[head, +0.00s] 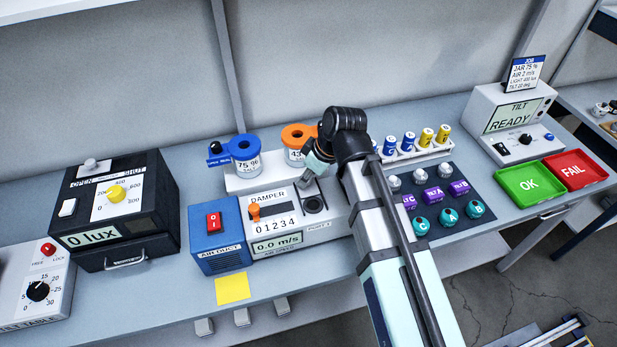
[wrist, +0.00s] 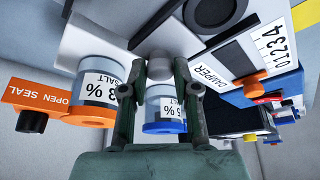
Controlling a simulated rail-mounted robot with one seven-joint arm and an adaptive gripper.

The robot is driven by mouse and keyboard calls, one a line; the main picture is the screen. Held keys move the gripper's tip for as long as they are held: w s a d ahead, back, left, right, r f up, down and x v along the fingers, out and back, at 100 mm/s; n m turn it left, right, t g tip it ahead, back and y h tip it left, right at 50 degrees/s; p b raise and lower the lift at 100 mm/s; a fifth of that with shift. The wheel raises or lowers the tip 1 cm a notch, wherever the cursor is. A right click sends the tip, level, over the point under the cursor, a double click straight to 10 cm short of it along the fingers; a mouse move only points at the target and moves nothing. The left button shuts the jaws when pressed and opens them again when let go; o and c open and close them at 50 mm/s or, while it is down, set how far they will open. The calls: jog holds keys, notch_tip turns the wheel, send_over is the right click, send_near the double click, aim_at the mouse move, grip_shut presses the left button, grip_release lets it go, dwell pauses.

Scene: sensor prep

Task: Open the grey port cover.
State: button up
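The air-duct unit (head: 290,215), marked PORT 1, stands mid-bench with a dark round port (head: 314,204) on its top. In the wrist view a dark ring (wrist: 212,10) is at the top edge. A pale grey rounded piece (wrist: 160,68) shows between my fingertips; I cannot tell whether it is the port cover. My gripper (head: 306,182) points down just behind the round port, and its fingers (wrist: 163,75) are apart. I cannot tell whether they touch the grey piece.
A blue-lidded jar (head: 244,155) and an orange-lidded jar (head: 297,143) stand close behind the unit. An orange damper knob (head: 254,211) is left of the port. A vial rack (head: 415,152) and coloured knobs are to the right. The bench front is mostly clear.

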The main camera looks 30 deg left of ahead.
jog(key=shift+o, duration=1.1)
jog(key=shift+r, duration=0.1)
jog(key=v, duration=1.1)
jog(key=shift+d+r, duration=0.15)
jog(key=shift+r, duration=0.25)
